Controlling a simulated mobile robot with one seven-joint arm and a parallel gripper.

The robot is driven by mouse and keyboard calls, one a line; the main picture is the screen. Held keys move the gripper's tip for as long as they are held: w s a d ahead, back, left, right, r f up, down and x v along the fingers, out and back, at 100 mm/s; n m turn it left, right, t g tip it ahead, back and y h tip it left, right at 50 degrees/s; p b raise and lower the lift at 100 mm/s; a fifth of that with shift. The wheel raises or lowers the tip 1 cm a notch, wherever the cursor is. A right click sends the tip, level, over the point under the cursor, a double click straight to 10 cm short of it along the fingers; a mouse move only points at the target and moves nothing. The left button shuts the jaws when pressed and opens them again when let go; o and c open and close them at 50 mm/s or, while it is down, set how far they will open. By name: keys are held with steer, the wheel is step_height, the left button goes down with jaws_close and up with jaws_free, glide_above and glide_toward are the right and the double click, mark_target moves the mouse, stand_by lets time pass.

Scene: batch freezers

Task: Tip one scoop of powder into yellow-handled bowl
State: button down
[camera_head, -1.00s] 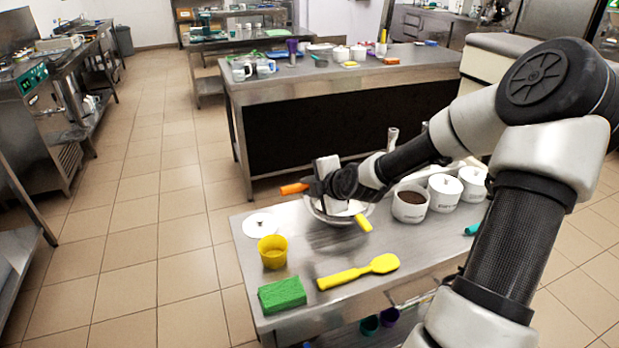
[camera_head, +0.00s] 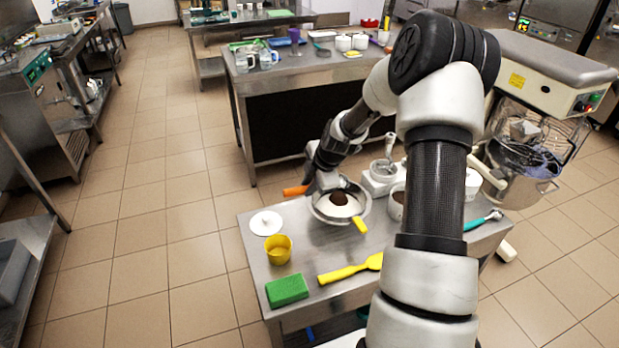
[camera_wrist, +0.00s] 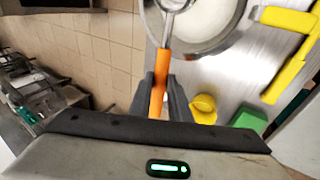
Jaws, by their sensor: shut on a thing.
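The yellow-handled bowl (camera_head: 316,212) stands on the steel table and holds white contents; its yellow handle (camera_head: 360,224) points toward the front right. My gripper (camera_wrist: 160,92) is shut on the orange handle of a metal scoop (camera_wrist: 158,80), also seen at the bowl's left in the head view. The scoop's head reaches over the bowl and is cut off by the top of the wrist view. A brown mound of powder (camera_head: 339,198) shows within the bowl's outline; I cannot tell whether it lies in the scoop or on the white contents. A pot (camera_head: 396,205) is mostly hidden by my arm.
A yellow cup (camera_head: 278,250), green sponge (camera_head: 287,291), yellow spatula (camera_head: 345,272) and white lid (camera_head: 266,223) lie at the table's left and front. A small white device (camera_head: 380,178) stands behind the bowl. A large mixer (camera_head: 522,165) stands at the right.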

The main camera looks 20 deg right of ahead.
steer(key=shift+w+a+r+g+p, duration=0.1)
steer(key=shift+w+r+g+p, duration=0.35)
steer(key=shift+g+p, duration=0.45)
steer(key=shift+w+f+g, duration=0.35)
steer(key=shift+w+g, duration=0.05)
steer(key=shift+g, duration=0.5)
steer(key=shift+w+g, duration=0.2)
steer(key=shift+g, duration=0.4)
steer(key=shift+r, duration=0.35)
steer(key=shift+s+r, duration=0.1)
steer(key=shift+r, duration=0.9)
